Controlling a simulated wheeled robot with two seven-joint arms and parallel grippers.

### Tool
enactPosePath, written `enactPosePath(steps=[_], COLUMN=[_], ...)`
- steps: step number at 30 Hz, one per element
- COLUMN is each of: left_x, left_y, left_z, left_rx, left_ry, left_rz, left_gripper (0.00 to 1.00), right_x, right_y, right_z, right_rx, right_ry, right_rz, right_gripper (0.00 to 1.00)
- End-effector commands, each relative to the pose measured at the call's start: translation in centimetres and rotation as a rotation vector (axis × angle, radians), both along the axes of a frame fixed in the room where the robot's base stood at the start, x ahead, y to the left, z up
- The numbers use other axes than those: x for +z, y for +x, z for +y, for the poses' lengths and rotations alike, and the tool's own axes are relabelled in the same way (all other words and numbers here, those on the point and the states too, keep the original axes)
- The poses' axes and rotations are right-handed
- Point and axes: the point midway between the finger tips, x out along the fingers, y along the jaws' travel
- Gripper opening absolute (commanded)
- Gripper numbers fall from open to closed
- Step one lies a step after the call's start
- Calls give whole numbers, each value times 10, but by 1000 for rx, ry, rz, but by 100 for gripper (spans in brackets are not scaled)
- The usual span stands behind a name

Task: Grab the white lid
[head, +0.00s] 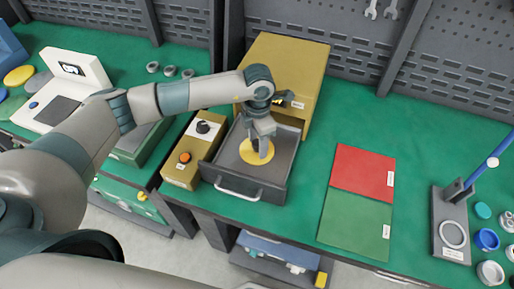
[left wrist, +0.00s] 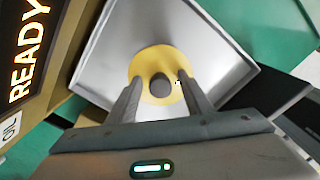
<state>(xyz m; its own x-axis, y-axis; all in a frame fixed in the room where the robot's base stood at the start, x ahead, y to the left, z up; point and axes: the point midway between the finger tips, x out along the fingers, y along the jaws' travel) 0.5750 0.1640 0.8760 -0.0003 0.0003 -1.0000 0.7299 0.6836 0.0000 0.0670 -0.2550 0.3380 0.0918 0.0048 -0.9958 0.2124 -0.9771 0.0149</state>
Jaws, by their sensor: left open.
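A yellow disc (head: 257,150) with a dark grey round knob (left wrist: 160,86) lies in the open grey drawer (head: 284,183). My left gripper (head: 263,147) points down over this disc. In the left wrist view my left gripper (left wrist: 160,92) is open, with its fingers on either side of the knob; whether they touch it I cannot tell. No white lid shows in the drawer. At the far right are small round white pieces (head: 490,272); I cannot tell whether one is a lid. My right gripper is not in view.
The drawer belongs to a yellow box (head: 290,65) marked READY in the left wrist view. A control box (head: 194,150) with an orange button stands left of it. A red mat (head: 363,172) and a green mat (head: 355,222) lie right, before a grey stand (head: 450,215).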

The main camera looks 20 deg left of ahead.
Motion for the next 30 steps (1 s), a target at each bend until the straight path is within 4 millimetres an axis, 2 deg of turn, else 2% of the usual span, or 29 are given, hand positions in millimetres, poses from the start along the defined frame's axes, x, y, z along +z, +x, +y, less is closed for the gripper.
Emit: enactPosePath(steps=[4,9,10,23,30], left_x=[0,0,0,6,31], left_y=[0,0,0,1,2], left_z=[0,0,0,0,-1], left_rx=[0,0,0,0,-1], left_ry=[0,0,0,-2,-2], left_rz=[0,0,0,-3,-6], left_gripper=[44,3,0,0,0], right_x=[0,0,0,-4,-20], right_y=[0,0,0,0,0], right_z=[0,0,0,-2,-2], right_rx=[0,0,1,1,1], right_ry=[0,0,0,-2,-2], right_rz=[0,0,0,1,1], right_gripper=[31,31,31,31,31])
